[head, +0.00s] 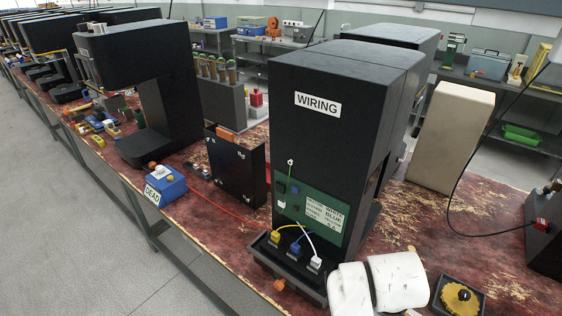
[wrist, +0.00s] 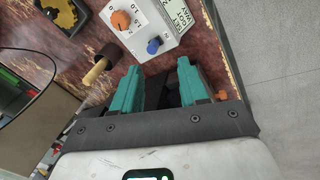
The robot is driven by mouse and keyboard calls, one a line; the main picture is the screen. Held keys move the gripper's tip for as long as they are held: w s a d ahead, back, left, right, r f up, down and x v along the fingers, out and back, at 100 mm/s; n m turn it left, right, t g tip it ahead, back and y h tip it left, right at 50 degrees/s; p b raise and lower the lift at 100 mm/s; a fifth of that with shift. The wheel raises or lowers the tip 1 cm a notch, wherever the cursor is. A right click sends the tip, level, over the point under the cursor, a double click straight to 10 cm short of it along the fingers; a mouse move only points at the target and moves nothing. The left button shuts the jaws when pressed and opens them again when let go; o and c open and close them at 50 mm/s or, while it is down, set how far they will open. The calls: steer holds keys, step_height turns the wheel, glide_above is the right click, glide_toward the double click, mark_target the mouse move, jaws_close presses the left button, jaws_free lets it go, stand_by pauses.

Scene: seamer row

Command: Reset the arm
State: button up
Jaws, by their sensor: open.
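My gripper (wrist: 160,66) shows in the wrist view with its two teal fingers apart and nothing between them. Its fingertips are close to the near edge of a white control box (wrist: 155,40) with an orange knob (wrist: 121,20) and a blue knob (wrist: 153,46); I cannot tell whether they touch it. In the head view, white parts of my arm show at the bottom, in front of the bench, and the fingers are not visible there.
A black machine marked WIRING (head: 318,105) stands on the worn red bench (head: 225,205). A blue box marked DEAD (head: 165,185) sits near the front edge. A beige block (head: 450,135) and a yellow disc in a dark tray (head: 460,296) stand right. Grey floor (head: 60,220) is clear.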

steer(key=s+d+f+m+b, duration=0.1)
steer(key=s+d+f+m, duration=0.15)
steer(key=s+d, duration=0.3)
steer(key=s+d+f+m, duration=0.1)
steer(key=s+d+f, duration=0.3)
steer(key=s+d, duration=0.15)
steer(key=s+a+f+m+g+y, duration=0.1)
steer(key=s+a+f+m+y, duration=0.1)
steer(key=s, duration=0.9)
step_height(320, 180, down, 2)
steer(key=shift+s+a+f+m+b, duration=0.25)
steer(key=shift+s+a+m+b, duration=0.15)
steer(key=shift+a, duration=0.6)
